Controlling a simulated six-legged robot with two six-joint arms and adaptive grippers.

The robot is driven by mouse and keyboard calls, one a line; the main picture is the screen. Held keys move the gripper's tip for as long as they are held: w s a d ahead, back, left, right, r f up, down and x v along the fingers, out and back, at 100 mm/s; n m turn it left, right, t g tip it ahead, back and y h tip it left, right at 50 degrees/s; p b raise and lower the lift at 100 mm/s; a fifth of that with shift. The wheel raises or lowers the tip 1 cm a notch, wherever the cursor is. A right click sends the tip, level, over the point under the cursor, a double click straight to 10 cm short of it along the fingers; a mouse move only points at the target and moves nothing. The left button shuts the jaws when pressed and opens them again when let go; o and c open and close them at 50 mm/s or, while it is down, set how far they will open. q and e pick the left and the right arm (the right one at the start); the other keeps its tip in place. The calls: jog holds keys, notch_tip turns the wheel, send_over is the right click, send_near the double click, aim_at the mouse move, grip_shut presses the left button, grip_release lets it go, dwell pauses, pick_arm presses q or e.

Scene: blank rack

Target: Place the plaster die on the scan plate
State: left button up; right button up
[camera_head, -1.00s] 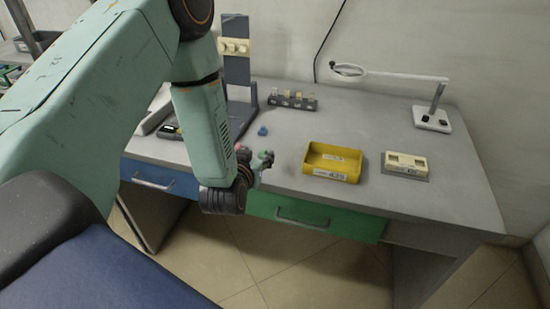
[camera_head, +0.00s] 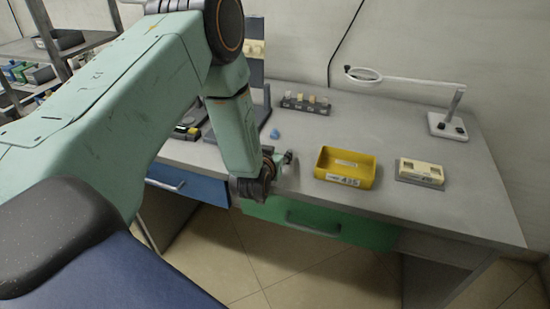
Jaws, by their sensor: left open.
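My left arm comes in from the left, and its open left gripper (camera_head: 283,159) is low over the front edge of the desk, above the green drawer. It appears empty. No object is clearly recognisable as the plaster die. Small cream pieces stand in a dark rack (camera_head: 305,104) at the back of the desk. More cream pieces show on a tall dark upright stand (camera_head: 250,68), partly hidden by my arm. I cannot tell which surface is the scan plate. A small blue object (camera_head: 275,134) lies on the desk beyond the gripper. My right gripper is not in view.
A yellow bin (camera_head: 346,179) stands right of the gripper, with a cream block (camera_head: 420,170) on a grey base beside it. A magnifier lamp (camera_head: 447,124) stands at the back right. The desk's (camera_head: 480,205) front right is clear. Shelves (camera_head: 80,42) stand far left.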

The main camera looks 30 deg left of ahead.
pick_arm(q)
jog(key=shift+d+r, duration=0.2)
jog(key=c, duration=0.4)
jog(key=shift+a+f, duration=0.15)
jog(key=c, duration=0.5)
grip_shut()
